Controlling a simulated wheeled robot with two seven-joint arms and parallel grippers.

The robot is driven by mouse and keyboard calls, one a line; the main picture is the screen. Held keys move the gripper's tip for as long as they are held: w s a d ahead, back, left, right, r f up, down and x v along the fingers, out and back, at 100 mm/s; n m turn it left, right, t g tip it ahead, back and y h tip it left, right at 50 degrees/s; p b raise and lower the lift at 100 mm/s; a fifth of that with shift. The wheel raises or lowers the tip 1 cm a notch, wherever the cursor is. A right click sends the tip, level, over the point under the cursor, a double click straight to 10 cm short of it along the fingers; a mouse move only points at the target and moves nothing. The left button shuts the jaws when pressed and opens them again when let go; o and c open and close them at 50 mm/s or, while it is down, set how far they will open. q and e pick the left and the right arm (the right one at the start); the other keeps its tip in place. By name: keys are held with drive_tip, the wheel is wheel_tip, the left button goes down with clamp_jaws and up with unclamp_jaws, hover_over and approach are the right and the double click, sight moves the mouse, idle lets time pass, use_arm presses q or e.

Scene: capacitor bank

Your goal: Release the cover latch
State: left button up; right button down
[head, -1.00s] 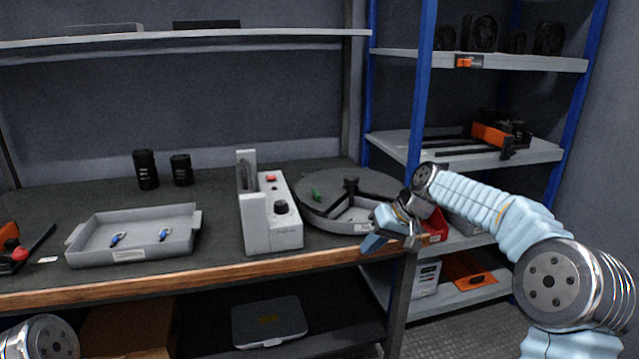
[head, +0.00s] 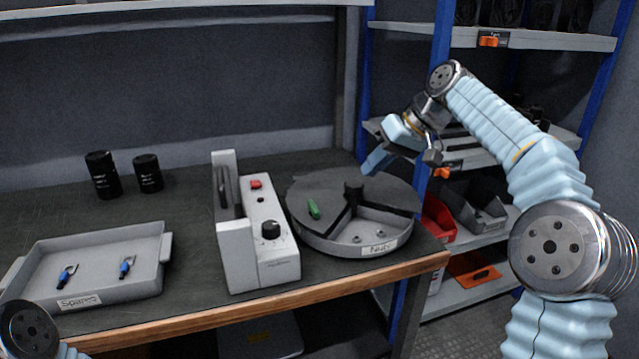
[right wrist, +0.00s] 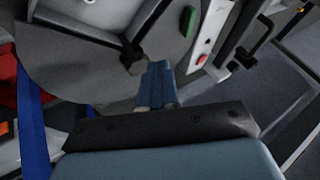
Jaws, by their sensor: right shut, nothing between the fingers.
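A round grey tray (head: 318,239) labelled "Nuts" stands near the bench's right end. Its dark grey cover (head: 385,189) has a wedge-shaped opening at the front and a dark hub (head: 354,190) in the middle. A green tab (head: 313,209) sits on the cover's left part; it also shows in the right wrist view (right wrist: 187,21). I cannot tell whether this tab is the latch. My right gripper (head: 374,163) is shut and empty, above the cover's back right side. Its fingers (right wrist: 157,85) point toward the hub in the right wrist view. My left gripper is out of view.
A grey box (head: 262,235) with a red button and black knob stands left of the round tray. A spares tray (head: 98,254) holds two small blue-ended parts. Two black cylinders (head: 123,174) stand behind it. Shelving with a blue post (head: 440,45) rises at right.

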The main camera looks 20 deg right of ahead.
drive_tip(key=shift+r, duration=0.1)
drive_tip(key=b, duration=0.1)
approach(327, 210)
drive_tip(key=w+f, duration=0.3)
drive_tip(key=shift+w+a+f, duration=0.2)
drive_tip(key=shift+a+f, duration=0.15)
drive_tip(key=a, duration=0.3)
drive_tip(key=shift+a+f, duration=0.15)
drive_tip(key=shift+f, duration=0.05)
drive_tip(key=shift+a, duration=0.5)
